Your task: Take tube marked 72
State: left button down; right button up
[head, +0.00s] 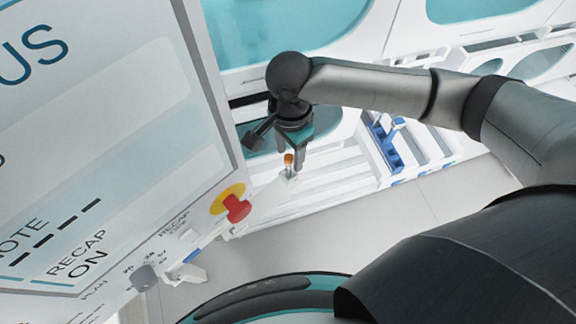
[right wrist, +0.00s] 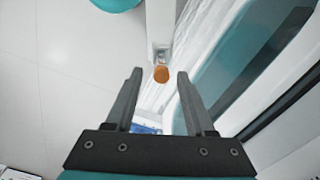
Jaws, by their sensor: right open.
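One tube with an orange cap (head: 289,159) stands upright at the end of a white track, in a small clear or white holder. Its orange cap also shows in the right wrist view (right wrist: 161,74), just beyond and between my fingertips. No number can be read on it. My right gripper (head: 290,164) is open, with its fingers pointing down just above or around the cap; in the right wrist view the gripper (right wrist: 158,75) has a finger on each side, both apart from the cap. My left gripper is not in view.
A large panel with a screen (head: 100,140) stands at left, close to my right gripper. A red knob on a yellow disc (head: 236,208) sticks out below it. A blue rack (head: 386,146) is to the right on the white bench. Grey floor (head: 400,215) is clear.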

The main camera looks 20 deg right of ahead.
aim_at(289, 167)
jog(key=shift+a+f, duration=0.1)
jog(key=shift+f, duration=3.1)
grip_shut()
